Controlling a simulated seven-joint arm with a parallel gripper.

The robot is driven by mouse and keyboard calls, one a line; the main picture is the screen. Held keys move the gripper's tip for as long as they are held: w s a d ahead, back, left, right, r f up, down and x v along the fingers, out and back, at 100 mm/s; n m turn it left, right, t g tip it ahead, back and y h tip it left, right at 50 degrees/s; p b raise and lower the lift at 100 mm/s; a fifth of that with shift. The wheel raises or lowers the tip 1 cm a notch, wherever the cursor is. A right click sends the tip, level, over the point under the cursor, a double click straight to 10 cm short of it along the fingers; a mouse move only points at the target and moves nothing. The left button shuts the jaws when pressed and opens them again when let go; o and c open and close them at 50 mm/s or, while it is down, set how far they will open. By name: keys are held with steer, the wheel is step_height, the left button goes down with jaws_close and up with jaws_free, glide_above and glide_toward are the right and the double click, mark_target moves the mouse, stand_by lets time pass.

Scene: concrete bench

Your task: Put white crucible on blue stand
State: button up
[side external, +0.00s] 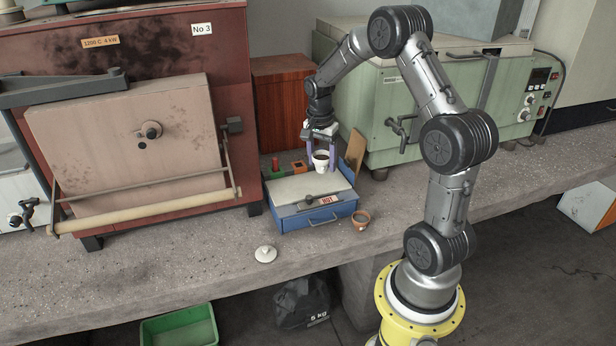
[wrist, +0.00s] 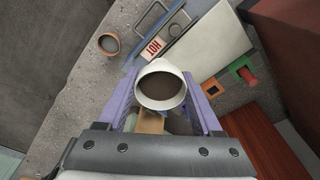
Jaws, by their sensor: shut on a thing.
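The white crucible (side external: 321,161) is upright and has a dark inside. My gripper (side external: 321,168), with purple fingers, is shut on it; in the wrist view the crucible (wrist: 161,104) sits between the fingers. The blue stand (side external: 318,217) is a low blue box with a pale top plate, a front handle and a HOT label. In the side view the crucible overlaps the back right part of the plate. In the wrist view it is near one end of the plate (wrist: 208,42). The gap beneath the crucible cannot be told.
A small brown pot (side external: 361,219) stands right of the stand, and a white lid (side external: 265,254) lies in front. A wooden board (side external: 355,149) leans behind right. An orange block (side external: 298,166) and a red-green piece (side external: 276,167) are behind left. Furnaces flank the area.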

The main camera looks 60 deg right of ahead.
steer(key=w+d+f, duration=0.2)
steer(key=w, duration=0.1)
glide_above(308, 184)
steer(key=f, duration=0.5)
steer(key=shift+s+a+f, duration=0.1)
steer(key=shift+s+a, duration=0.1)
steer(key=shift+w+d+f, duration=0.1)
steer(key=shift+w+f, duration=0.05)
steer(key=shift+f, duration=1.65)
steer(key=shift+f, duration=0.1)
steer(key=o, duration=1.4)
steer(key=shift+c, duration=0.2)
